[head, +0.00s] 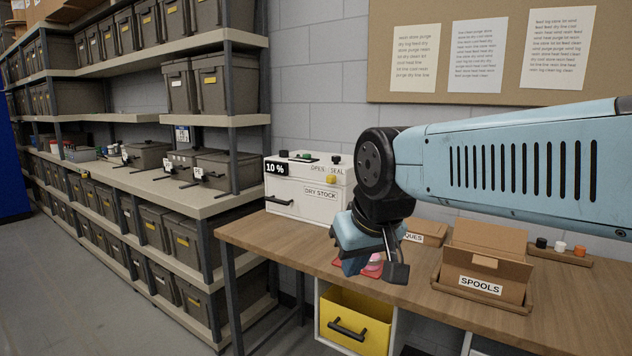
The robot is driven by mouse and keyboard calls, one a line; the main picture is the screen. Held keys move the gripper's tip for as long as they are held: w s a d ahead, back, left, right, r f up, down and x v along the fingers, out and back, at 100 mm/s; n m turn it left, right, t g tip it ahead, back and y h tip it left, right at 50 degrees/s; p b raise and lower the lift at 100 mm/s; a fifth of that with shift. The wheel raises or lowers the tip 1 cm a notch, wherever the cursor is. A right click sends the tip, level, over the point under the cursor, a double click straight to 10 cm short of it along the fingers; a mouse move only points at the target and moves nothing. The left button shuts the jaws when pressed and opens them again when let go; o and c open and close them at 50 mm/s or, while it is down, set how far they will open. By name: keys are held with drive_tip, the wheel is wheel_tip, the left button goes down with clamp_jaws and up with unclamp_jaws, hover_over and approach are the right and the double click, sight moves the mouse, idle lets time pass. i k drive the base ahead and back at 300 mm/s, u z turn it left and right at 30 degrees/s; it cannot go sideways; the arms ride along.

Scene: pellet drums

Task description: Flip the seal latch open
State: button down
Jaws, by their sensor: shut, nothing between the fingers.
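A white box (295,198) labelled DRY STOCK stands at the back left of the wooden table. Its front shows a 10 % display (276,168) and the words OPEN and SEAL. A small yellow piece (331,179) sits below the word SEAL; it looks like the seal latch, but its exact shape is too small to tell. Black knobs and a green piece show on the box's top. My gripper (396,272) is shut and empty, pointing down over the table, right of and in front of the box. My wrist covers the box's right edge.
A cardboard SPOOLS box (484,262) stands in a wooden tray on the right. Another carton (424,232) is partly hidden behind my arm. Small coloured caps (560,247) stand farther right. A yellow drawer (354,318) is below the table. Shelves of grey bins (160,225) fill the left.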

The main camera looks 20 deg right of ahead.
sight(330, 179)
drive_tip(key=z, duration=0.15)
drive_tip(key=i, duration=0.95)
drive_tip(key=u, duration=0.05)
